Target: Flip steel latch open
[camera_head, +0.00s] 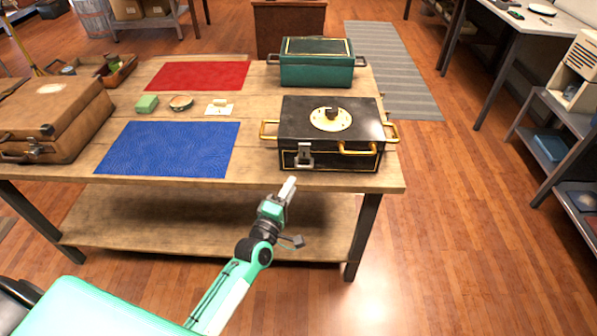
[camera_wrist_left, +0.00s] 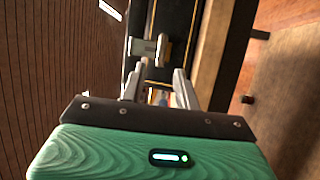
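The steel latch (camera_head: 304,156) is on the front face of a black box (camera_head: 352,118) with gold trim and gold handles, near its left end. The box stands on the wooden table (camera_head: 258,165) near its front edge. In the left wrist view the latch (camera_wrist_left: 146,47) shows as a pale metal plate and crossbar just beyond the fingertips. My left gripper (camera_head: 289,187) is in front of the table edge, below the latch and apart from it. In the left wrist view its two fingers (camera_wrist_left: 161,75) are spread with nothing between them. My right gripper is out of view.
A green box (camera_head: 317,70) stands behind the black box. A brown case (camera_head: 45,120) is at the left. A blue mat (camera_head: 168,149) and a red mat (camera_head: 197,76) lie flat, with small items between them. Open floor (camera_head: 470,230) lies to the right.

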